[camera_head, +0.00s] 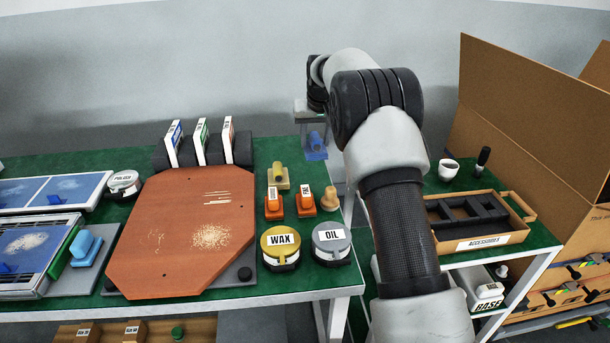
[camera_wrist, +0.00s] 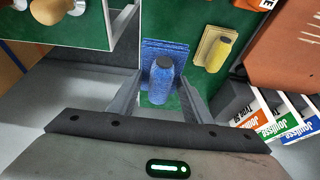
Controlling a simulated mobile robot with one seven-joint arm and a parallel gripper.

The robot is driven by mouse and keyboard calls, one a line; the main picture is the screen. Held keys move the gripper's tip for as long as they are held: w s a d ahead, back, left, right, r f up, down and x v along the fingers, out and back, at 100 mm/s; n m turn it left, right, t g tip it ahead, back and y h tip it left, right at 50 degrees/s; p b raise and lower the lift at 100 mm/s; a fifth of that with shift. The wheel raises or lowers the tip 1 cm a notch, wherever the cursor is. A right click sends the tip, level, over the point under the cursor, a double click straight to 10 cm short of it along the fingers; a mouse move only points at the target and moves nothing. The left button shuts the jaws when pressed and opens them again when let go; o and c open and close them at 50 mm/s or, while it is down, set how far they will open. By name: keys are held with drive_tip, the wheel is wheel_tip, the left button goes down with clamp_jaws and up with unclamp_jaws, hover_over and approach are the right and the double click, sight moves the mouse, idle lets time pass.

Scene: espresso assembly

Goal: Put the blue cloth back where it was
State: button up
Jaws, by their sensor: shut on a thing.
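The blue cloth (camera_head: 317,154), a folded pad with a rolled top, is at the back right of the green table, just below my gripper (camera_head: 314,128). In the wrist view the blue cloth (camera_wrist: 162,82) lies between the two fingers of my gripper (camera_wrist: 161,76), which is shut on its rolled part. I cannot tell whether the pad touches the table or hangs just above it. The yellow cloth (camera_head: 278,178) is in front of it and to its left; in the wrist view the yellow cloth (camera_wrist: 214,49) is to its right.
Two orange-based blocks (camera_head: 274,205), a wooden-knobbed tool (camera_head: 330,199), and WAX (camera_head: 281,254) and OIL (camera_head: 331,250) tins stand in front. A reddish-brown board (camera_head: 180,240) is left. Upright sanding packs (camera_head: 201,142) stand behind it. A gap separates the side table with its accessories box (camera_head: 480,240).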

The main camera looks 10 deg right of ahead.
wheel_tip(320, 180, down, 10)
drive_tip(key=b, duration=0.2)
drive_tip(key=shift+b, duration=0.3)
drive_tip(key=o, duration=0.9)
